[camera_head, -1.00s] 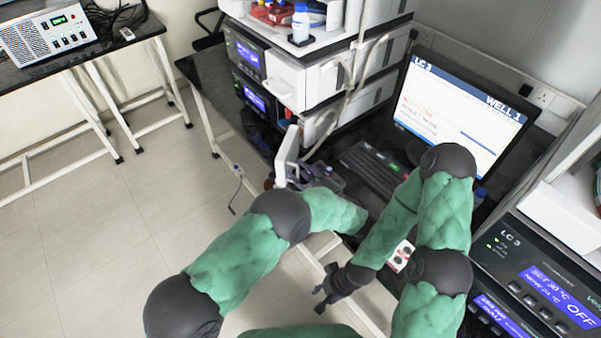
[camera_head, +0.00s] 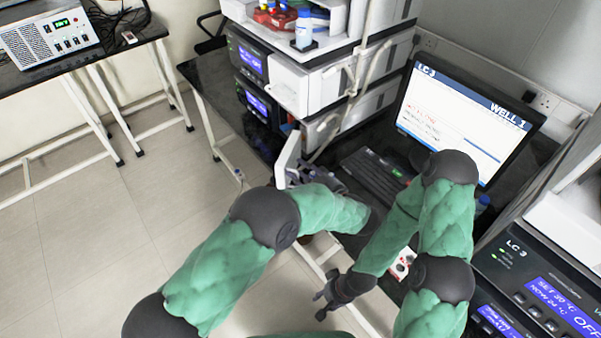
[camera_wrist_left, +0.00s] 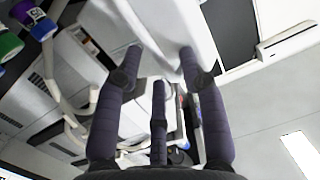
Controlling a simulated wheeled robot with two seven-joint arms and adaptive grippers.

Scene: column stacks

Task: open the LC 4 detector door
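A white door-like panel (camera_head: 287,158) stands out from the front of the left instrument stack, at its lower white module. No LC 4 label is readable on it. My left gripper (camera_head: 308,174) is just right of this panel, partly hidden behind my forearm. In the left wrist view my left gripper (camera_wrist_left: 160,62) has its dark fingers spread apart, with a white panel (camera_wrist_left: 165,22) close at the fingertips. Whether they touch is unclear. My right gripper (camera_head: 325,298) hangs low at the table's front edge, with its fingers apart and empty.
The instrument stack (camera_head: 330,85) rises behind the panel, with bottles (camera_head: 303,28) on top and tubing down its side. A keyboard (camera_head: 375,177) and an LC 3 monitor (camera_head: 465,120) are right of it. An LC 3 unit (camera_head: 540,285) is at lower right. The floor at left is clear.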

